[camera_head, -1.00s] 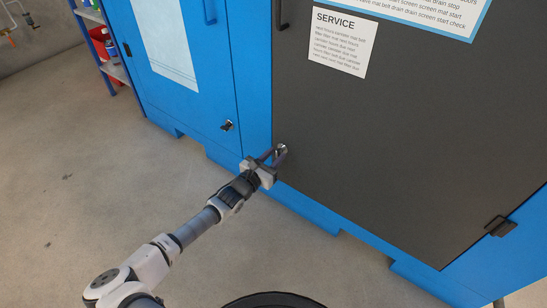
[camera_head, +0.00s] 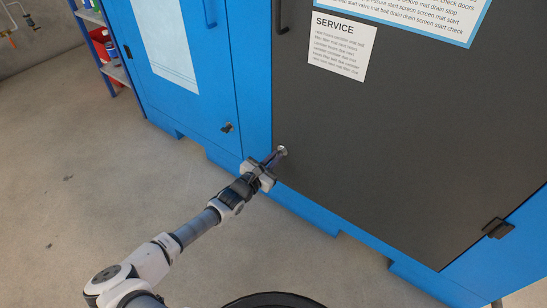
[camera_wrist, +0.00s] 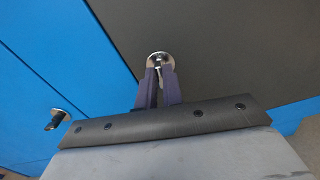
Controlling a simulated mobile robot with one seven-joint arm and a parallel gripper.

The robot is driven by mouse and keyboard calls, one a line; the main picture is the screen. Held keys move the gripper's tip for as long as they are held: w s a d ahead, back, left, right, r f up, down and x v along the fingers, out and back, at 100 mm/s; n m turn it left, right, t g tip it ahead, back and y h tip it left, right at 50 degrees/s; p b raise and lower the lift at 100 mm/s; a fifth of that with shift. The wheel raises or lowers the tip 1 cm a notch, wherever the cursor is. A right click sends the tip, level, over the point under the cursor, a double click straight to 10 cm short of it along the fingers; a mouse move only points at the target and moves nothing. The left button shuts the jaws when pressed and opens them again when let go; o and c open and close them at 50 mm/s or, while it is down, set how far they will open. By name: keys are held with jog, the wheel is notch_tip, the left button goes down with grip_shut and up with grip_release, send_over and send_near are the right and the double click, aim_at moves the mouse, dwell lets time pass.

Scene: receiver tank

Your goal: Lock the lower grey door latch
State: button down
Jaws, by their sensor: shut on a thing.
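The lower grey door latch (camera_wrist: 160,57) is a small round metal fitting at the lower left corner of the grey door (camera_head: 400,130). In the head view the latch (camera_head: 281,151) shows only in part beyond my fingers. My gripper (camera_head: 274,157) reaches it from the lower left. In the wrist view my gripper (camera_wrist: 159,78) has its two purple fingers close together, shut on the latch's handle. The handle is mostly hidden between the fingertips, so its exact angle is hard to tell.
A blue door (camera_head: 180,60) with another small dark latch (camera_head: 227,128) is to the left. A black hinge (camera_head: 498,228) sits at the grey door's lower right. A shelf (camera_head: 104,45) stands at the far left. The concrete floor in front is clear.

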jog(key=shift+s+d+f+m+p, duration=0.1)
jog(key=shift+m+p, duration=1.1)
jog(key=shift+m, duration=2.75)
jog(key=shift+d+f+m+p, duration=0.1)
jog(key=shift+m+p, duration=1.05)
jog(key=shift+m, duration=2.8)
jog(key=c, duration=1.5)
grip_release()
jog(key=shift+c, duration=0.2)
jog(key=shift+a, duration=0.15)
jog(key=p+v, duration=0.2)
jog(key=v, duration=1.1)
jog(key=shift+s+p, duration=0.35)
jog(key=shift+p, duration=0.05)
